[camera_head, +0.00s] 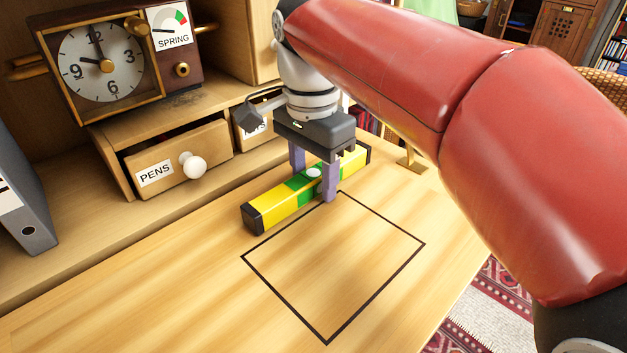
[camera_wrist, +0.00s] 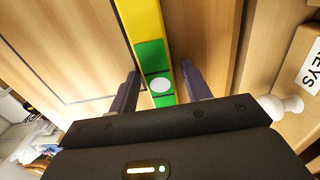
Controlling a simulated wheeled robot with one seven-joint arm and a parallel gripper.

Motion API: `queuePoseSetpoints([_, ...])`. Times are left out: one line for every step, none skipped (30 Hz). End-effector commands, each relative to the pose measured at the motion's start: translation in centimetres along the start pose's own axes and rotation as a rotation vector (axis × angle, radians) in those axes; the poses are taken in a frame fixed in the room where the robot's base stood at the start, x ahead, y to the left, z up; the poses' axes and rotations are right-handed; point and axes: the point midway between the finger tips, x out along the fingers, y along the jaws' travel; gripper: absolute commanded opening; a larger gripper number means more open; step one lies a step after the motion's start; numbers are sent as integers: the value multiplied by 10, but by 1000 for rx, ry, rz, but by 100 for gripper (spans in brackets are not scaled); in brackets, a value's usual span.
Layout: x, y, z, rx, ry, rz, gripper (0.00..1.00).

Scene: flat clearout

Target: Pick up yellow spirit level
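The yellow spirit level (camera_head: 275,211) has a green middle section and black end caps. It appears to lie on the wooden desk, beside the back edge of a black outlined square. My gripper (camera_head: 314,182) is over its middle, pointing down, with one purple finger on each side. In the wrist view the spirit level (camera_wrist: 151,58) runs between the fingers of my gripper (camera_wrist: 160,72). Gaps show between it and both fingers, so the gripper is open around it. The far end of the level is partly behind a finger and my gripper.
The black outlined square (camera_head: 390,221) on the desk is empty. Behind are a drawer marked PENS (camera_head: 176,161) with a white knob, a second drawer (camera_head: 250,128) and a clock (camera_head: 101,64). A grey binder (camera_head: 32,215) stands at left. The desk's edge is at right, above a patterned rug (camera_head: 485,305).

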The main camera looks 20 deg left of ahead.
Motion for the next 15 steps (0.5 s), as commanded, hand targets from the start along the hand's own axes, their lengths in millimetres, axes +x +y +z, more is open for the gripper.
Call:
queuePoseSetpoints([0, 0, 0, 0, 0, 0, 41])
queuePoseSetpoints([0, 0, 0, 0, 0, 0, 38])
queuePoseSetpoints([0, 0, 0, 0, 0, 0, 32])
queuePoseSetpoints([0, 0, 0, 0, 0, 0, 28])
queuePoseSetpoints([0, 0, 0, 0, 0, 0, 24])
queuePoseSetpoints([0, 0, 0, 0, 0, 0, 19])
queuePoseSetpoints([0, 0, 0, 0, 0, 0, 15])
queuePoseSetpoints([0, 0, 0, 0, 0, 0, 11])
queuePoseSetpoints([0, 0, 0, 0, 0, 0, 6])
queuePoseSetpoints([0, 0, 0, 0, 0, 0, 2])
queuePoseSetpoints([-1, 0, 0, 0, 0, -1, 0])
queuePoseSetpoints([-1, 0, 0, 0, 0, -1, 0])
queuePoseSetpoints([-1, 0, 0, 0, 0, -1, 0])
queuePoseSetpoints([-1, 0, 0, 0, 0, -1, 0])
queuePoseSetpoints([-1, 0, 0, 0, 0, -1, 0])
